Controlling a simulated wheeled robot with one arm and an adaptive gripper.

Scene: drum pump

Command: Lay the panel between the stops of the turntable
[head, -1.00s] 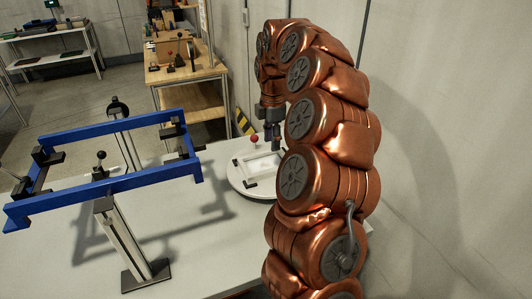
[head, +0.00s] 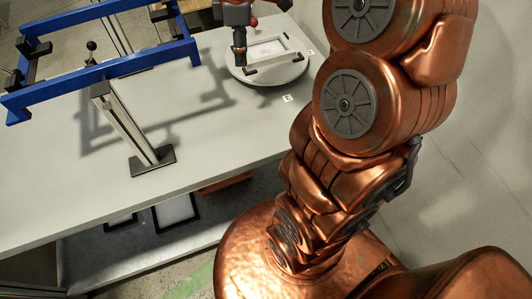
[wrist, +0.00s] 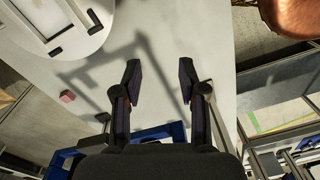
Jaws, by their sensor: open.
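The round white turntable (head: 292,76) is on the grey table in the head view, and part of it shows at upper left in the wrist view (wrist: 78,48). A pale rectangular piece with a raised rim (head: 268,50), which looks like the panel, lies flat on it. Black stops (head: 250,72) sit by its edges; I cannot tell whether they touch it. My gripper (head: 239,58) hangs pointing down at the turntable's left side in the head view. In the wrist view, its fingers (wrist: 160,76) are apart with nothing between them, over bare table.
A blue frame (head: 150,63) on metal posts stands left of my gripper, and its bar shows close below the fingers in the wrist view. Dark-framed panels (head: 175,213) are under the table.

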